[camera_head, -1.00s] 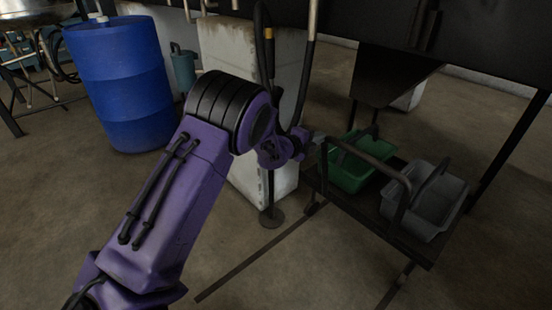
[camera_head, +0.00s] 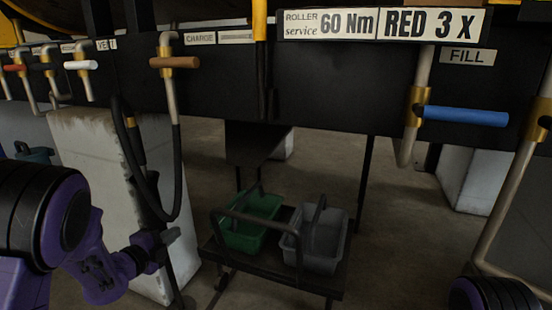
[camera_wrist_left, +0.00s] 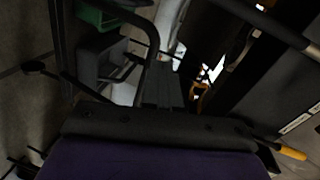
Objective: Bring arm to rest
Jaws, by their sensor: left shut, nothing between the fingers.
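My left arm (camera_head: 60,235), purple with black rings, comes in from the left edge in the head view. Its gripper (camera_head: 173,236) is shut and empty, in front of the pale block and left of the low cart. In the left wrist view the shut fingers (camera_wrist_left: 163,90) point away from the dark wrist body, with no object between them. Part of my right arm (camera_head: 495,294) shows at the bottom right of the head view; its gripper is out of view.
A low cart (camera_head: 310,286) bears a green caddy (camera_head: 245,237) and a grey caddy (camera_head: 325,255). A pale block (camera_head: 95,150) stands behind my left arm. Above hangs a dark panel with valves, including a blue handle (camera_head: 465,116), and a black hose (camera_head: 140,180).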

